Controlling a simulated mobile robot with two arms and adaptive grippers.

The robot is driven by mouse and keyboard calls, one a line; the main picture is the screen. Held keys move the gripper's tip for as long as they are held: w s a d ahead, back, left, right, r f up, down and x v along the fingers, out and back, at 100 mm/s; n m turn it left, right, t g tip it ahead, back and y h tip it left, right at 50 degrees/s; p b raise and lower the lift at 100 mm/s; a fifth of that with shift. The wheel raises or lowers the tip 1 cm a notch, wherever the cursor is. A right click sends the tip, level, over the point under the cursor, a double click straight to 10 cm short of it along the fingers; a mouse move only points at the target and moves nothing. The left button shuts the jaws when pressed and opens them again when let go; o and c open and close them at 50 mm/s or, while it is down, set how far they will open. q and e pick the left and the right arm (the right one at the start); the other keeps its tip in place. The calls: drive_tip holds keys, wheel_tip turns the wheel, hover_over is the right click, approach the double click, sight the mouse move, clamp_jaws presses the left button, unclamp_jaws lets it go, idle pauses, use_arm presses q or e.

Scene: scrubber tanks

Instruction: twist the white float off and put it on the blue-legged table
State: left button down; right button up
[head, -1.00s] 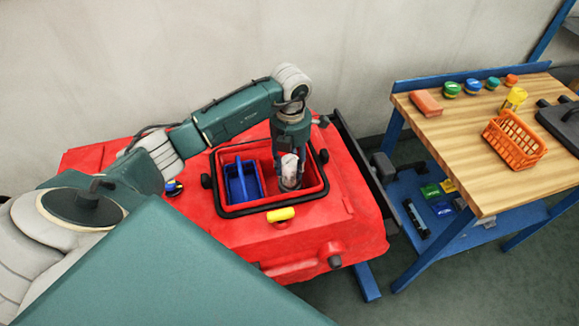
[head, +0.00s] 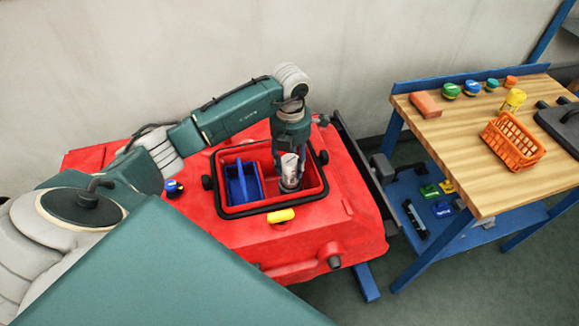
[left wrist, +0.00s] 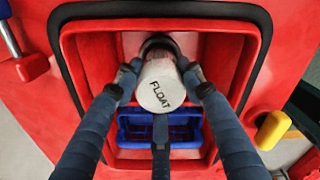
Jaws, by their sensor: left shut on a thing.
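The white float (left wrist: 160,84), lettered FLOAT, stands in the opening of the red tank (head: 215,230); it also shows in the head view (head: 289,166). My left gripper (head: 288,160) reaches down into the opening from above. In the left wrist view its fingers (left wrist: 163,85) are closed on both sides of the float. The float's lower end sits by a dark round fitting (left wrist: 160,44); I cannot tell whether it is still joined to it. The blue-legged table (head: 455,165) with a wooden top stands at the right. My right gripper is not in view.
A blue basket (head: 242,184) sits in the opening beside the float. A dark rim surrounds the opening. A yellow piece (head: 281,215) lies at its front edge. The tabletop holds an orange basket (head: 513,142), a brick-coloured block (head: 426,104) and several caps; its front left part is clear.

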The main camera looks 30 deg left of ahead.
use_arm(q)
drive_tip(key=shift+r+p, duration=0.6)
drive_tip(key=shift+r, duration=0.3)
drive_tip(key=shift+r+p, duration=1)
drive_tip(key=shift+r, duration=0.55)
drive_tip(key=shift+r, duration=0.1)
